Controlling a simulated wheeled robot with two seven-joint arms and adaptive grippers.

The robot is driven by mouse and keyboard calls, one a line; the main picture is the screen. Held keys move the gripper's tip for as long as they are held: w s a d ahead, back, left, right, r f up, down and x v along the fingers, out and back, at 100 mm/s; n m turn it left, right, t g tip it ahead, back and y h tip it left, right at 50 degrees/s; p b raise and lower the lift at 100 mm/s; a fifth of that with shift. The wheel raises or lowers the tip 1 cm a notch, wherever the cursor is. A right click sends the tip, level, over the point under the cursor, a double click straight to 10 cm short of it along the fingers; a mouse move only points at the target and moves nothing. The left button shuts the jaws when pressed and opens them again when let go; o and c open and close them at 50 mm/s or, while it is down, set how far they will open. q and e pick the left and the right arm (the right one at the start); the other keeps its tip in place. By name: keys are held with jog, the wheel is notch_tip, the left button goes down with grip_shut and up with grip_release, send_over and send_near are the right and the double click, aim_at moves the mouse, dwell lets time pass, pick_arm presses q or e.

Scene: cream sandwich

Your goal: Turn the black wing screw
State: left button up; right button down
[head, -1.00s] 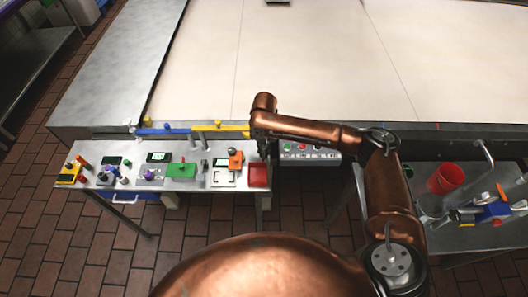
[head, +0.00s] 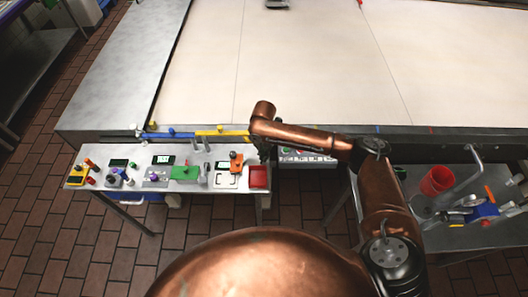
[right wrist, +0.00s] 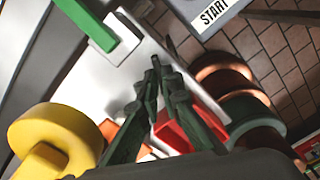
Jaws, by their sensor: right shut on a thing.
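My right gripper (head: 262,152) is at the right end of the control table, beside the end of the yellow bar in the head view. In the right wrist view its dark fingers (right wrist: 155,70) converge at the tips. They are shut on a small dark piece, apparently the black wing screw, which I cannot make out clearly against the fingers. In the head view the screw is hidden by my gripper and arm. My left gripper is not in view.
The control table (head: 136,179) carries a green block (head: 185,172), an orange part (head: 236,158) and a red box (head: 258,177). A yellow round knob (right wrist: 50,140) is close left of the fingers. A START panel (right wrist: 205,15) and a red cup (head: 437,180) stand farther off.

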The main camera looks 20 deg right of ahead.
jog(key=m+p, duration=1)
jog(key=p, duration=0.1)
jog(key=shift+r, duration=0.2)
jog(key=m+p, duration=0.4)
jog(key=m, duration=0.1)
jog(key=shift+m, duration=0.3)
jog(key=m+p, duration=0.3)
jog(key=m, duration=0.1)
jog(key=shift+f, duration=0.15)
jog(key=shift+m, duration=0.3)
jog(key=c, duration=2.1)
grip_release()
notch_tip(320, 180, up, 12)
